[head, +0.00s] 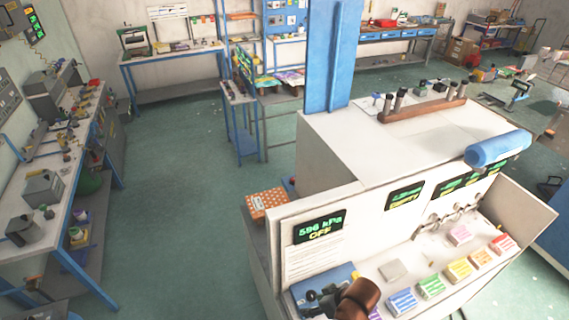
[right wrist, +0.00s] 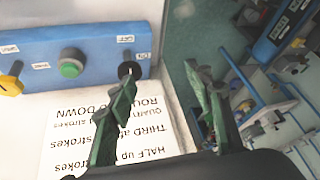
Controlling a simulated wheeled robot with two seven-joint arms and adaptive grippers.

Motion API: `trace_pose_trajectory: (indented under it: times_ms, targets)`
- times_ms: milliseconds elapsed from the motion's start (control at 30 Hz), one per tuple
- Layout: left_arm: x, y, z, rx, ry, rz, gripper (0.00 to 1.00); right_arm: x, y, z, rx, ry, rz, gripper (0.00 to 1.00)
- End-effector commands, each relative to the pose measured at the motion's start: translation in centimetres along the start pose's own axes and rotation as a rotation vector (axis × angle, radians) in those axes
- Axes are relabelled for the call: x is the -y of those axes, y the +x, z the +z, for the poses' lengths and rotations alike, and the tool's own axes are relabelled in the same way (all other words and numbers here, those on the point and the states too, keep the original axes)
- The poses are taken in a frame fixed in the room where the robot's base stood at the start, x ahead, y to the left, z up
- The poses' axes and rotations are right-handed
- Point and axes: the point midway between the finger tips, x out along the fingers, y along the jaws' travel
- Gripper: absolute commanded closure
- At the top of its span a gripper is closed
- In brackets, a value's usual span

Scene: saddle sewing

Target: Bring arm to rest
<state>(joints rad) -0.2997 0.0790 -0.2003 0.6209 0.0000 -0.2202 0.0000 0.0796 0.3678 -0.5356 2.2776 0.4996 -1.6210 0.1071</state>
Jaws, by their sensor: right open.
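My right gripper (head: 322,298) is low in the head view, over the blue control panel (head: 340,274) at the front of the white workstation. In the right wrist view my right gripper (right wrist: 160,75) has its two dark green fingers spread apart with nothing between them. The blue panel (right wrist: 100,35) there carries a green button (right wrist: 70,68), a yellow knob (right wrist: 10,85) and a black switch (right wrist: 130,70) marked ON and OFF. The left finger overlaps a printed sheet (right wrist: 70,150) and its tip is near the black switch; I cannot tell whether they touch. My left gripper is not in view.
The workstation display (head: 320,228) reads 596 kPa OFF. Coloured blocks (head: 431,287) lie on the sloped front. A blue post (head: 332,55) and a blue roll (head: 498,148) stand out on top. A cluttered bench (head: 60,160) is at left; open floor (head: 180,190) lies between.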

Motion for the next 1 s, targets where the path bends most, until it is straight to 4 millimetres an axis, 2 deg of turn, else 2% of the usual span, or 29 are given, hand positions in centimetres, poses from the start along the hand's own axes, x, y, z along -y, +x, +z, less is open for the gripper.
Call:
trace_pose_trajectory:
  times_ms: [33,167,200,400,733,800,1000]
  targets:
    - [0.0,0.0,0.0,0.0,0.0,0.0,0.6,-0.8,-0.3,2.2,-0.013,0.074,0.024,0.53]
    - [0.0,0.0,0.0,0.0,0.0,0.0,0.6,-3.6,-2.0,8.1,-0.021,0.241,0.127,0.53]
    - [0.0,0.0,0.0,0.0,0.0,0.0,0.6,-4.4,-2.6,10.1,-0.016,0.287,0.162,0.53]
    - [0.0,0.0,0.1,0.001,0.0,0.0,0.6,-6.8,-5.7,18.8,0.035,0.456,0.31,0.53]
    - [0.0,0.0,0.1,0.001,0.0,0.0,0.6,-7.7,-10.6,29.1,0.141,0.612,0.48,0.53]
    - [0.1,1.0,0.1,0.0,0.0,-0.001,0.6,-8.5,-7.4,29.6,0.143,0.603,0.467,0.53]
    - [0.0,2.9,0.7,0.005,0.0,-0.001,0.6,-10.0,-0.6,32.1,0.16,0.601,0.451,0.53]
